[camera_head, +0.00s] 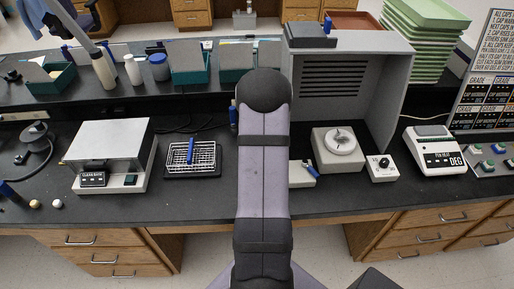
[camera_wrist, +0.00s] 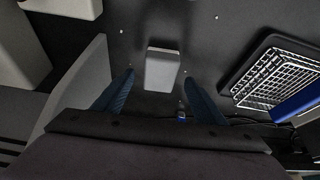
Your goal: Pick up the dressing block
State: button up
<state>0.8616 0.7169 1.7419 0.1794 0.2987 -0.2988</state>
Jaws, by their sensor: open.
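A small pale grey block, which looks like the dressing block (camera_wrist: 161,69), lies on the black bench top in the wrist view. My gripper (camera_wrist: 158,79) is open, with one blue finger on the left of the block and one on the right. Dark gaps show between the block and both fingers, so it is not held. How far the fingertips are above the bench is hard to tell. In the head view my arm hides this block and most of my gripper.
A wire rack with a blue handle (camera_head: 191,157) stands left of my arm, and a white-topped device (camera_head: 111,149) further left. A grey hood (camera_head: 348,82) and a round-topped device (camera_head: 339,148) are to the right. A pale block with a blue item (camera_head: 303,173) lies near the front.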

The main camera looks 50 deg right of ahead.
jog(key=shift+x, duration=1)
jog(key=c, duration=1.2)
jog(key=shift+r, duration=0.15)
notch_tip(320, 180, up, 10)
jog(key=b, duration=0.1)
